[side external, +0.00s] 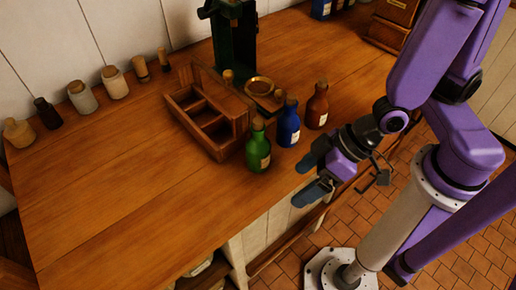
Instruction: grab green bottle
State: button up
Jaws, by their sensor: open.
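The green bottle (258,149) stands upright on the wooden counter, with a cork in its neck and a pale label. It is the leftmost of three bottles in a row near the counter's front edge. My gripper (305,178) is open and empty, to the right of the green bottle and a little nearer the front edge. Its blue fingers point left, and there is a gap between them and the bottle. Nothing hides the green bottle in this view.
A blue bottle (288,127) and a brown bottle (317,107) stand close on the right. A wooden compartment box (212,143) stands just left of the green bottle. A brass dish (259,86) and a dark green stand (234,50) are behind. The counter's left part (110,190) is clear.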

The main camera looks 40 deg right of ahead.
aim_at(257, 153)
jog(key=w+t, duration=0.2)
jog(key=w+m+t, duration=0.1)
jog(key=w+t, duration=0.1)
jog(key=w+d+f+t, duration=0.1)
jog(key=t, duration=0.1)
jog(key=shift+w+f+m+t, duration=0.1)
jog(key=shift+w+m+t, duration=0.2)
jog(key=shift+w+m, duration=0.1)
jog(key=shift+w+d+r+t, duration=0.25)
jog(key=shift+w+r+t, duration=0.25)
jog(key=shift+t, duration=0.2)
jog(key=shift+x, duration=3.7)
jog(key=c, duration=1.3)
jog(key=shift+r, duration=0.15)
